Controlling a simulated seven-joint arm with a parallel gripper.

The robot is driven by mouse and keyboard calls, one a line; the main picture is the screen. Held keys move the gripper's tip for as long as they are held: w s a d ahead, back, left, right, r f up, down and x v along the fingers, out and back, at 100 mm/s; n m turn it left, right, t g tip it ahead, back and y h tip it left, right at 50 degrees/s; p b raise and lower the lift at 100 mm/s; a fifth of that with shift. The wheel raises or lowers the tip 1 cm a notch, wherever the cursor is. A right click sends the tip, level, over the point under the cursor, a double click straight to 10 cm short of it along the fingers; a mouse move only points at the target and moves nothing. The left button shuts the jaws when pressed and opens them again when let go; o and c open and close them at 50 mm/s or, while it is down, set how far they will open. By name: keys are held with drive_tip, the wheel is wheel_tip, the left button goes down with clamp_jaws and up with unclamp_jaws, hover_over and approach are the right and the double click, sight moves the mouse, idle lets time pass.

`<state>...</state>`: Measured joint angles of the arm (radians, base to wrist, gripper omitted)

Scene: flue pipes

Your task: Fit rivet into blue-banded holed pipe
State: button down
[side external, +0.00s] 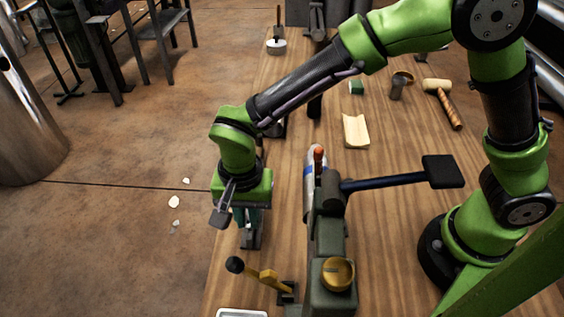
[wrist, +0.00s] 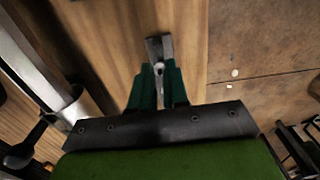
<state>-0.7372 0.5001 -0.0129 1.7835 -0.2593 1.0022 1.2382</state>
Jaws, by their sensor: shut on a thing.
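My gripper (wrist: 160,75) points down with its teal fingers closed around a small light-grey piece, apparently the rivet (wrist: 159,69). In the side view my gripper (side external: 250,228) is low over the left edge of the wooden bench, and the rivet is hidden there. A dark grey metal holder (side external: 250,241) is right under the fingertips; it also shows in the wrist view (wrist: 160,46). Whether the rivet touches it I cannot tell. The silver pipe with a blue band (side external: 309,172) is to the right of my gripper, partly behind the green-grey fixture. Its hole is not visible.

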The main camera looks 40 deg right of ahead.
drive_tip(key=r, duration=0.1)
drive_tip(key=d+r, duration=0.1)
drive_tip(key=w+r, duration=0.1)
drive_tip(key=shift+d+r, duration=0.25)
drive_tip(key=shift+r, duration=0.05)
drive_tip(key=s+d+r, duration=0.1)
drive_tip(key=d+r, duration=0.3)
drive_tip(key=r, duration=0.1)
drive_tip(key=n, duration=0.6)
approach(321, 184)
drive_tip(key=shift+s+a+f, duration=0.25)
drive_tip(key=shift+s+a, duration=0.2)
drive_tip(key=shift+a, duration=0.15)
drive_tip(key=shift+s+a+f, duration=0.25)
drive_tip(key=shift+s+a, duration=0.15)
drive_tip(key=shift+a, duration=0.15)
drive_tip(key=shift+f, duration=0.15)
drive_tip(key=shift+f, duration=2.75)
drive_tip(key=shift+f, duration=0.1)
drive_tip(key=c, duration=1)
unclamp_jaws()
drive_tip(key=shift+c, duration=0.2)
